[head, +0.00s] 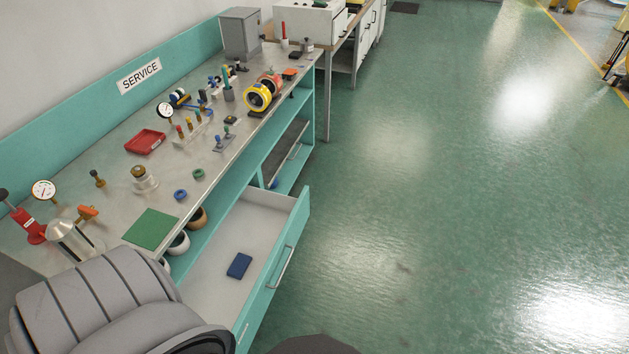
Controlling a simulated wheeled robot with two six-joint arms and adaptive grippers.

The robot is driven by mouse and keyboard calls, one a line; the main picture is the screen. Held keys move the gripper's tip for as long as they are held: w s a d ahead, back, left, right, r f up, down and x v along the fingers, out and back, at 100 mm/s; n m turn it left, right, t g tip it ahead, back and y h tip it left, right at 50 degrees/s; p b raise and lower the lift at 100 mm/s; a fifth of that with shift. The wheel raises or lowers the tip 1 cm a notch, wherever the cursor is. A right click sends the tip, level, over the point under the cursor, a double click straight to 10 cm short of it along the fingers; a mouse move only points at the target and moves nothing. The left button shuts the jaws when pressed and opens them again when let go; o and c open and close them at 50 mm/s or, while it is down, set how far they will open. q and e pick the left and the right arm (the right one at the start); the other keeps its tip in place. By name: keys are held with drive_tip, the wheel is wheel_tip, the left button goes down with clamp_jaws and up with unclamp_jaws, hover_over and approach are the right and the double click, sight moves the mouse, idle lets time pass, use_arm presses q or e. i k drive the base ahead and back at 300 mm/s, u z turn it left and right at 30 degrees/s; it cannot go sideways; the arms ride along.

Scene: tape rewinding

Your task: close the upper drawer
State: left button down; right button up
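A drawer (262,212) stands pulled out from the teal workbench, to the right of the bench top. It has a pale interior and a teal front with a metal handle (281,267). A small dark blue object (239,265) lies flat on the drawer's floor. The near left part of the drawer is hidden behind a grey link of my arm. Neither of my grippers shows in the head view, so nothing is seen touching the drawer or its handle.
The bench top (120,180) carries gauges, a red tray (145,141), a green mat (151,227) and yellow and orange rolls (258,96). Bowls (197,218) sit on the shelf beside the drawer. The green floor (430,220) to the right is clear.

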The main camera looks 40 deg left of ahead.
sight(266, 226)
drive_tip(key=z, duration=0.25)
drive_tip(key=i, duration=1.45)
drive_tip(key=u, duration=2.85)
